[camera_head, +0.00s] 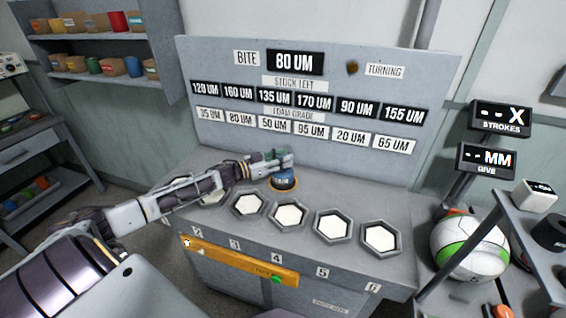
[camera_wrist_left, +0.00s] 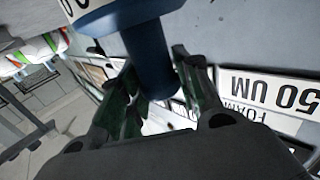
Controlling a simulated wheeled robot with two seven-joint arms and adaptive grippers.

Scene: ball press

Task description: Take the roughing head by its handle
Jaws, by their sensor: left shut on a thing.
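The roughing head (camera_head: 284,182) is a short, dark blue piece with a pale label. It stands on the bench behind the hexagonal cups, with an orange ring around its base. My left gripper (camera_head: 272,160) reaches it from the left and is shut at its top. In the left wrist view, the blue cylindrical handle (camera_wrist_left: 151,60) lies between the green-padded fingers of the left gripper (camera_wrist_left: 155,88). The fingers cover part of the handle. I cannot tell whether the head's base touches the bench. My right gripper is in neither view.
A row of hexagonal cups with white discs, one here (camera_head: 289,215), lines the bench front. A grey board (camera_head: 320,60) with number plates stands behind. At right are a shelf rack (camera_head: 520,240) and a white-green ball (camera_head: 470,248). Shelves with coloured containers (camera_head: 100,45) hang upper left.

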